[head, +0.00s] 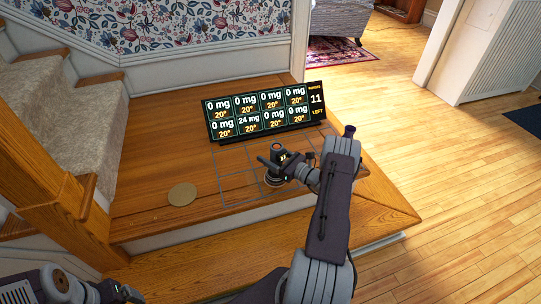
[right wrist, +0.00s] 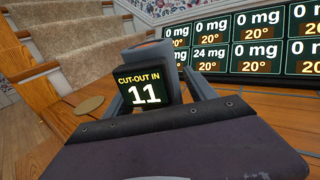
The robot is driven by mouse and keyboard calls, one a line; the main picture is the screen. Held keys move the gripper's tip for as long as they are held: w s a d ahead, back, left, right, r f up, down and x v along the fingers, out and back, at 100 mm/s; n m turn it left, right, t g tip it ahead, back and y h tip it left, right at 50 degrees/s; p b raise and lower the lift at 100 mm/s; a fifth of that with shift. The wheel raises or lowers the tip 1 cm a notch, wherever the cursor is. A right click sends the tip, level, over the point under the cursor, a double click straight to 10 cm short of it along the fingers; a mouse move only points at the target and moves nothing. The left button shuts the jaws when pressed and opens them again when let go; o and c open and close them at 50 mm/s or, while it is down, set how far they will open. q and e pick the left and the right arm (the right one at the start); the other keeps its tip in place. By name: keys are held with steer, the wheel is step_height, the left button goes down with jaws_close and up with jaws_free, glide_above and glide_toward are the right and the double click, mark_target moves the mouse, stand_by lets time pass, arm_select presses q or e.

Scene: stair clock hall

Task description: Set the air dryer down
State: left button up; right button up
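The air dryer (head: 277,149) is a small dark upright device with a copper-coloured ring at its top, over the square grid marked on the wooden landing. In the right wrist view its screen (right wrist: 146,92) reads "CUT-OUT IN 11". My right gripper (head: 275,167) is shut on the dryer, with one finger on each side. The dryer's base is partly hidden by the gripper, and I cannot tell whether it touches the wood. My left gripper (head: 122,292) is at the bottom left, away from the dryer; its fingers are too small to judge.
A black display board (head: 264,111) stands behind the grid, showing several "0 mg" cells, one "24 mg" and "11 left". A round tan disc (head: 182,194) lies left of the grid. Carpeted stairs (head: 75,115) rise at left. The landing's right edge drops to open floor (head: 440,150).

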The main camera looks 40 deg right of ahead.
steer(key=shift+s+r, duration=0.15)
steer(key=p+v, duration=0.4)
steer(key=v, duration=0.7)
steer(key=shift+s, duration=0.35)
steer(key=shift+d, duration=0.15)
